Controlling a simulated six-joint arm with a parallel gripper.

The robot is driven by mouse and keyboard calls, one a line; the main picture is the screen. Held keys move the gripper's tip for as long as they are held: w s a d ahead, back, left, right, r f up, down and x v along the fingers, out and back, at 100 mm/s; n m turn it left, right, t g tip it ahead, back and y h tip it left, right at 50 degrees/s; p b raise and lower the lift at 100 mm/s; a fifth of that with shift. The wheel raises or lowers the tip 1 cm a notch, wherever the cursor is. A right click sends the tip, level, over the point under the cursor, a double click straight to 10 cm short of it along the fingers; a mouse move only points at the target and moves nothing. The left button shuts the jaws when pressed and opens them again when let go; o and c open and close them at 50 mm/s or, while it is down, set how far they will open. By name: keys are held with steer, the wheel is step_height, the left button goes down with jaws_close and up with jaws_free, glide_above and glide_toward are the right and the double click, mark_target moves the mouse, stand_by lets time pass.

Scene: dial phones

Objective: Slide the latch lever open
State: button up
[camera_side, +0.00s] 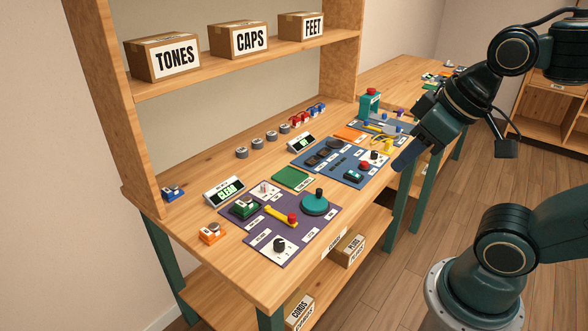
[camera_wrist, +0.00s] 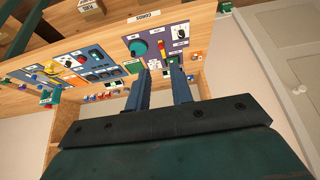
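A yellow lever with a red knob (camera_side: 280,217) lies across the purple panel (camera_side: 318,231), between a green button box and a teal dial. I take it for the latch lever, but cannot read its label. It also shows in the wrist view as a yellow bar (camera_wrist: 163,52), beyond my fingertips. My gripper (camera_side: 405,160) is in the air by the right front edge of the bench, well away from this lever. In the wrist view its two blue fingers (camera_wrist: 158,66) stand apart with nothing between them.
A teal dial (camera_side: 315,203) and a black knob (camera_side: 279,244) flank the lever. A blue panel (camera_side: 325,170) with several controls lies nearer my gripper. A shelf (camera_side: 240,56) with labelled boxes overhangs the back.

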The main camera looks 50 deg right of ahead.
steer(key=c, duration=0.4)
steer(key=shift+w+r, duration=0.35)
steer(key=shift+w, duration=0.3)
jaws_close()
steer(key=w+m+g, duration=0.1)
steer(key=w+g, duration=0.3)
steer(key=w, duration=1.4)
steer(key=w+d+f+m+g, duration=0.1)
steer(key=w+d+f+g, duration=0.1)
steer(key=w+f, duration=0.5)
steer(key=w+d+f+m+g, duration=0.1)
steer(key=w+d+f+g, duration=0.1)
steer(key=w+f, duration=0.6)
steer(key=shift+f+y, duration=0.4)
steer(key=shift+f, duration=1)
steer(key=shift+w, duration=0.1)
